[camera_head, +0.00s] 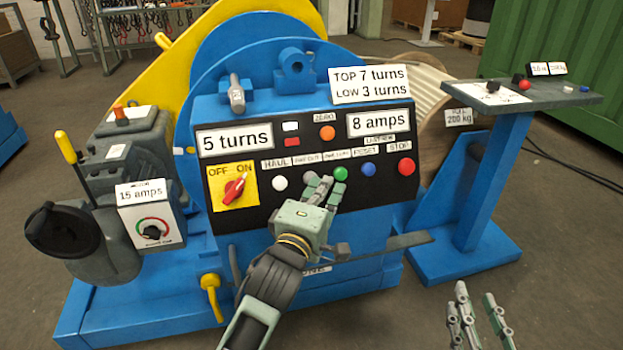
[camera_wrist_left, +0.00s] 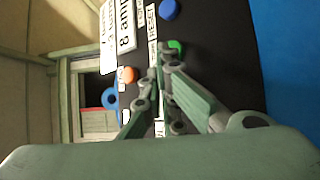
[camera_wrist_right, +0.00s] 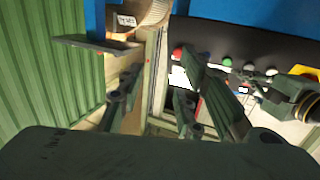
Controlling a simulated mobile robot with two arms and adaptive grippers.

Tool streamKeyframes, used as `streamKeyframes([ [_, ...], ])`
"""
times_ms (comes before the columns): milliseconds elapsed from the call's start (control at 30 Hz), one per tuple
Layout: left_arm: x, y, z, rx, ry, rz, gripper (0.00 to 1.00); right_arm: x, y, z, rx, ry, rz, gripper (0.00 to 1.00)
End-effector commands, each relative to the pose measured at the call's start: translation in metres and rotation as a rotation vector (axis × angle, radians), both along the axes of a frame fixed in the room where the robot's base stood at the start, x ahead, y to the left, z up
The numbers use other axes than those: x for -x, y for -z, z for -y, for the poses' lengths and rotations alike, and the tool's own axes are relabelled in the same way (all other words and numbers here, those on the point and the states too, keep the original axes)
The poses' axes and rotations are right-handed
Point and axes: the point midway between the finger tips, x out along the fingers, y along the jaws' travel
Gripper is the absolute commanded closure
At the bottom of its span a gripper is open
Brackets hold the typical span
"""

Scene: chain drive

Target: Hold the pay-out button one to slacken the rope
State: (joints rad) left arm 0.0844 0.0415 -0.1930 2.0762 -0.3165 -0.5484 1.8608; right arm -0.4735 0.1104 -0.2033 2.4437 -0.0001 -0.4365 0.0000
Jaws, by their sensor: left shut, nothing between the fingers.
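The blue winch has a black control panel (camera_head: 385,190) with a row of buttons. A white button (camera_head: 280,183) sits under the HAUL label. A grey button (camera_head: 309,176) beside it is partly hidden by my left gripper (camera_head: 322,182). A green button (camera_head: 341,173) is just right of the fingers; it also shows in the left wrist view (camera_wrist_left: 176,46). The small labels above the grey and green buttons are hard to read. My left gripper is shut and empty at the panel; I cannot tell whether it touches a button. My right gripper (camera_head: 475,297) is open and empty, low at right.
Panel displays read 5 turns (camera_head: 235,140) and 8 amps (camera_head: 378,123). A red OFF/ON switch (camera_head: 235,187), blue RESET button (camera_head: 368,168) and red STOP button (camera_head: 406,166) are nearby. A side stand (camera_head: 500,170) stands right. Floor at front right is clear.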

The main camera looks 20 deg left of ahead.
Motion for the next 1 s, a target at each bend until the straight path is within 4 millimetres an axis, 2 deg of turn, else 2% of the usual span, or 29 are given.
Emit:
streamKeyframes([
  [367, -0.001, 0.000, -0.001, 0.000, 0.000, 0.000, 1.00, 0.000, 0.001, 0.000, 0.001, 0.001, -0.005, 0.67],
  [733, -0.006, 0.003, -0.004, 0.000, 0.000, 0.000, 1.00, 0.002, 0.015, 0.003, 0.017, 0.006, -0.068, 0.67],
  [1000, -0.006, 0.004, -0.004, 0.000, 0.000, 0.000, 1.00, 0.003, 0.016, 0.004, 0.017, 0.007, -0.071, 0.67],
])
